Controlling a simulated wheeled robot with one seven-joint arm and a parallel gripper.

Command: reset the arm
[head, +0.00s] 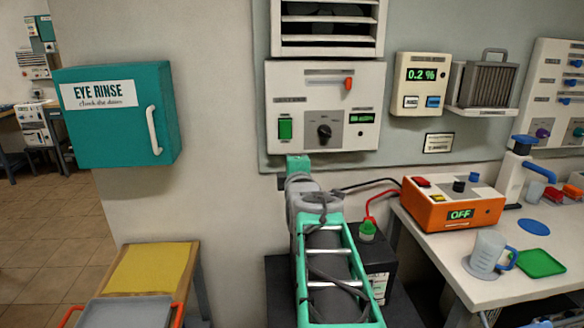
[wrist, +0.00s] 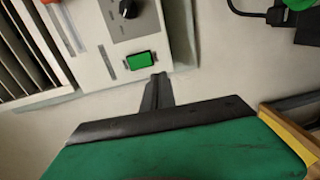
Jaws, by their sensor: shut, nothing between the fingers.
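My arm reaches up from the bottom of the head view toward the white wall panel (head: 353,78). My gripper (wrist: 157,82) is shut and empty, its dark fingers together in the wrist view. The fingertips are just below the green switch (wrist: 139,60), close to the panel's lower edge; I cannot tell if they touch it. In the head view the gripper is mostly hidden behind my wrist, below the same green switch (head: 285,129). The panel's black knob (head: 324,131) and red lever (head: 349,83) are to the right of the switch.
A teal eye rinse box (head: 120,118) hangs at left. A grey tray (head: 124,312) and yellow-topped stand (head: 152,269) are low left. An orange device (head: 452,212) reading OFF and a measuring jug (head: 486,253) stand on the right bench. Cables run beside my arm to a black battery (head: 377,262).

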